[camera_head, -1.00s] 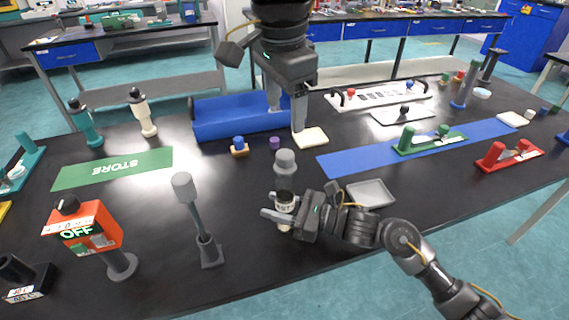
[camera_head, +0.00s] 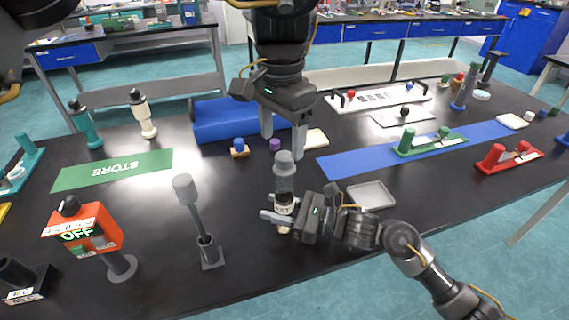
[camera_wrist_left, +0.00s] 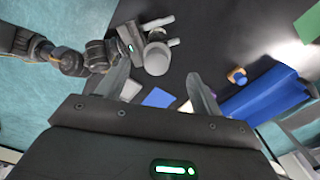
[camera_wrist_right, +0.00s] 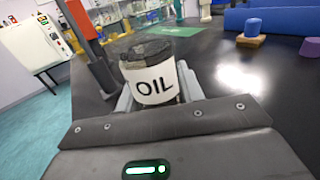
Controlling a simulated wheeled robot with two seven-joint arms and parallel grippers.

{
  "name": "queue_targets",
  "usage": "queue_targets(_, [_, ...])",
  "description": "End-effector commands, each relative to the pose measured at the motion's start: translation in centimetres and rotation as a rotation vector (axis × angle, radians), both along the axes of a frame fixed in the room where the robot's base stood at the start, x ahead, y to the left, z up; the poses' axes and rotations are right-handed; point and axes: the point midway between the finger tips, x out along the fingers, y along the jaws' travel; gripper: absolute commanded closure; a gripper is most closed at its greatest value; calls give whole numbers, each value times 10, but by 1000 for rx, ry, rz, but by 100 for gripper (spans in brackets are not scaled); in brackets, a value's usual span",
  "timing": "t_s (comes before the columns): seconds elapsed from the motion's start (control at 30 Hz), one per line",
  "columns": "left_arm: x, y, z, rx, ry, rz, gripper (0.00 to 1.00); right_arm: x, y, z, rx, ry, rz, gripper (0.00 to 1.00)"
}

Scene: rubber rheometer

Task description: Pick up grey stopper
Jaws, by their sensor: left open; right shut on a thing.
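The grey stopper (camera_head: 284,158) sits on top of a clear bottle (camera_head: 284,184) with a white OIL label, which stands upright. In the left wrist view the stopper (camera_wrist_left: 157,58) shows as a round grey top beyond and between the fingertips. My left gripper (camera_head: 283,146) is open, pointing down, with its fingers close to the stopper; in the head view they appear just above and behind it, not clearly touching. My right gripper (camera_head: 281,218) is shut on the lower part of the bottle; the OIL label (camera_wrist_right: 152,84) shows between its fingers in the right wrist view.
A grey stand (camera_head: 197,215) is left of the bottle, and a grey tray (camera_head: 371,196) is to its right. A blue block (camera_head: 222,124), a blue stopper on a wooden base (camera_head: 239,148) and a purple piece (camera_head: 275,144) are behind. A blue mat (camera_head: 345,163) lies right.

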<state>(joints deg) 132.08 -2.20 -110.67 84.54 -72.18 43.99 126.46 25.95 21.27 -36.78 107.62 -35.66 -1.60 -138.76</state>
Motion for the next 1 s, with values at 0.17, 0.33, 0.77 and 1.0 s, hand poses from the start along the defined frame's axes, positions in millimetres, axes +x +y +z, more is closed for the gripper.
queue_targets(0.17, [0, 0, -5, 1, -1, -1, 34, 0, 0, 0, 0, 0, 0, 88])
queue_targets(0.33, [-2, -4, -30, 2, 2, -3, 34, 0, 0, 0, 0, 0, 0, 88])
queue_targets(0.77, [-1, -5, -53, 0, 0, 0, 34, 0, 0, 0, 0, 0, 0, 88])
queue_targets(1.0, [-1, -5, -52, 0, 0, 0, 61, 0, 0, 0, 0, 0, 0, 88])
